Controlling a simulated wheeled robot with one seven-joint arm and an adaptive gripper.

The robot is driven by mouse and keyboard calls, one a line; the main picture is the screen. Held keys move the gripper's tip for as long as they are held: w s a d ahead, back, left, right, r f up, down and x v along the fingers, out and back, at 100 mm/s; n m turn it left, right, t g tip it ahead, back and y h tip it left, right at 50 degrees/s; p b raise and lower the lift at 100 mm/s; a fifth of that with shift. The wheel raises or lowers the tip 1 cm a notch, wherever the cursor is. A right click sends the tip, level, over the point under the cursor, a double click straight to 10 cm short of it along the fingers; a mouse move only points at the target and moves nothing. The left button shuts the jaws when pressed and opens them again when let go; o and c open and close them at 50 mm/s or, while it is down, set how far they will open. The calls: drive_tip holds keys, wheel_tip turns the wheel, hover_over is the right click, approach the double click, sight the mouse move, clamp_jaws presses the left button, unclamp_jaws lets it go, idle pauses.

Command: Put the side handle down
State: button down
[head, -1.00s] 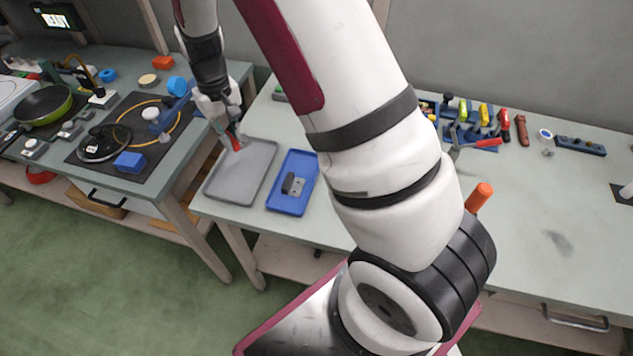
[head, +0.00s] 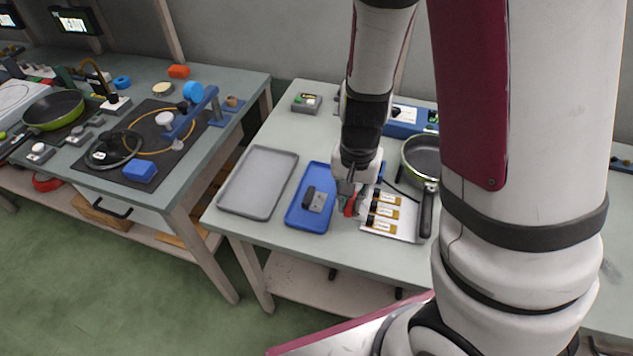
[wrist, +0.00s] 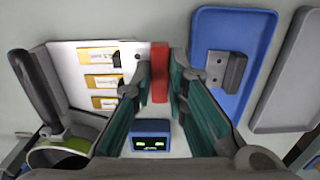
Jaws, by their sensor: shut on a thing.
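My gripper (head: 351,200) points down over the table in the head view, between the blue tray and the labelled plate. It is shut on a red bar-shaped piece (wrist: 159,72), which I take to be the side handle. In the wrist view the piece sits between the teal finger pads; a little red (head: 349,207) also shows in the head view. I cannot tell whether it touches the table. A dark block with a grey metal bracket (head: 318,201) lies in the blue tray (head: 297,214). It also shows in the wrist view (wrist: 233,72).
The grey tray (head: 232,207) left of the blue tray is empty. The plate with yellow labels (head: 405,229) lies close on the right. A green-rimmed pan (head: 422,160) with a dark handle stands beyond it. A blue box with green lights (wrist: 151,146) shows between the fingers.

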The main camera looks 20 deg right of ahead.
hover_over(316, 183)
drive_tip(key=shift+f, duration=2.4)
drive_tip(key=c, duration=2)
unclamp_jaws()
drive_tip(key=shift+f, duration=0.15)
drive_tip(key=shift+o, duration=0.6)
